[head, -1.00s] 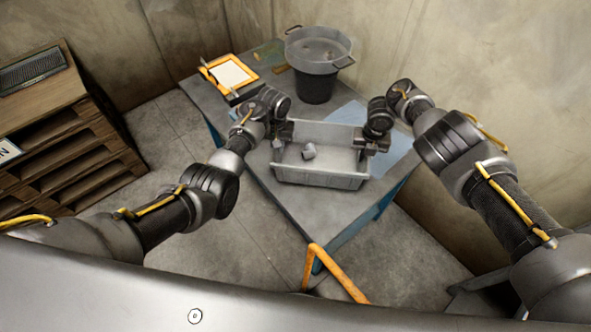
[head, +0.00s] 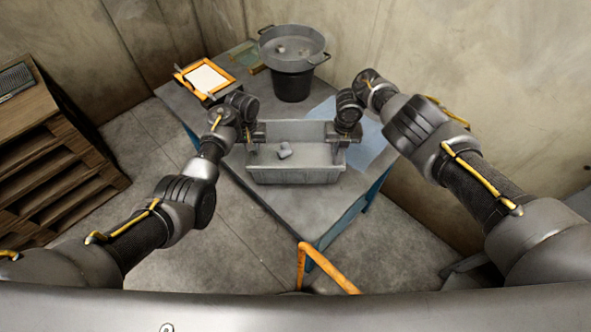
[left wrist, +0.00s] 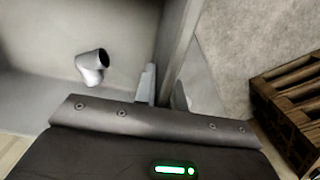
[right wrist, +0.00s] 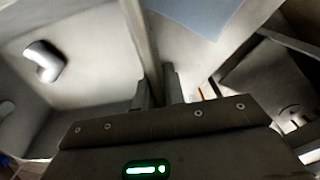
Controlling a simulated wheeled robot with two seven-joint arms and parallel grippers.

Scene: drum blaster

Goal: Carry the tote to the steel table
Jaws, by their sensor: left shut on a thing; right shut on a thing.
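The tote (head: 295,176) is a grey open-top bin, level, over the steel table (head: 290,205) near its front part. I cannot tell whether its base touches the tabletop. A small pale elbow-shaped pipe piece (head: 284,151) lies inside it and also shows in the left wrist view (left wrist: 92,68) and the right wrist view (right wrist: 45,62). My left gripper (head: 256,137) is shut on the tote's left end wall; its fingers straddle the wall in the left wrist view. My right gripper (head: 343,137) is shut on the right end wall.
A dark bucket (head: 293,86) with a wide grey pan (head: 292,48) on top stands at the table's back. A blue-grey sheet (head: 367,140) lies right of the tote. A wooden shelf unit (head: 50,160) stands at left; walls are behind.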

